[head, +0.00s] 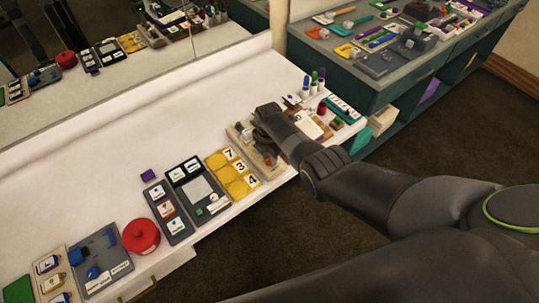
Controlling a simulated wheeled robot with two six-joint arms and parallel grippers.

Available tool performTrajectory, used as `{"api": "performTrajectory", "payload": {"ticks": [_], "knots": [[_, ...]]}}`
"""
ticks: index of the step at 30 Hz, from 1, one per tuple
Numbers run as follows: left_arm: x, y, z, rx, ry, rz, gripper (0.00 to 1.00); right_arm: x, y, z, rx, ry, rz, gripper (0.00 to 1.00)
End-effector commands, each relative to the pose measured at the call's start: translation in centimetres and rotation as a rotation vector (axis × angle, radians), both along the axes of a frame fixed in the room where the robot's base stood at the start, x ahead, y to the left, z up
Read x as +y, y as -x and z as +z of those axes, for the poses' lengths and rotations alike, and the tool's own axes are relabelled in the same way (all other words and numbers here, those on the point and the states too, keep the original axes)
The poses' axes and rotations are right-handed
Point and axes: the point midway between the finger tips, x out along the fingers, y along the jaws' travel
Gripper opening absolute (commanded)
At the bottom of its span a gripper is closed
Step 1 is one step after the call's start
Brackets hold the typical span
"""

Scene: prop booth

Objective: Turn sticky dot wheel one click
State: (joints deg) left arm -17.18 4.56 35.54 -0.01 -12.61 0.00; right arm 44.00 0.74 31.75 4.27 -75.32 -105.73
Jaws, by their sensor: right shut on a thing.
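My right gripper (264,137) reaches in from the right over a beige board (240,132) on the white counter. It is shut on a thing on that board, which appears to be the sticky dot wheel. The gripper and wrist hide most of the wheel, so its dots and its turn position cannot be made out. My left gripper is not in view.
Left of the board are a yellow numbered panel (233,172), a grey panel (197,189) and a red round thing (141,236). A teal cabinet (385,92) stands at right. The counter's rear strip is clear.

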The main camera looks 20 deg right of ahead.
Motion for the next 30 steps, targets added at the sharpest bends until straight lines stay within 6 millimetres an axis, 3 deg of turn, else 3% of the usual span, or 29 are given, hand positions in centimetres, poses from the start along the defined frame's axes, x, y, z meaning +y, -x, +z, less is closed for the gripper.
{"api": "performTrajectory", "payload": {"ticks": [22, 23, 27, 30], "knots": [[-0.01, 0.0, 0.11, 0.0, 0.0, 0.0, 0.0, 0.05, -0.04, 0.03, -0.001, 0.0, 0.088, 0.08], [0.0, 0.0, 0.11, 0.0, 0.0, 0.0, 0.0, 0.05, -0.04, 0.03, -0.001, -0.001, 0.088, 0.33], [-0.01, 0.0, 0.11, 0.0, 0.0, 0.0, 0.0, 0.05, -0.03, 0.03, -0.001, 0.0, 0.088, 0.51], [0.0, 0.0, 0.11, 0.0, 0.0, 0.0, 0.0, 0.04, -0.02, 0.02, -0.001, 0.0, 0.088, 0.52]]}}
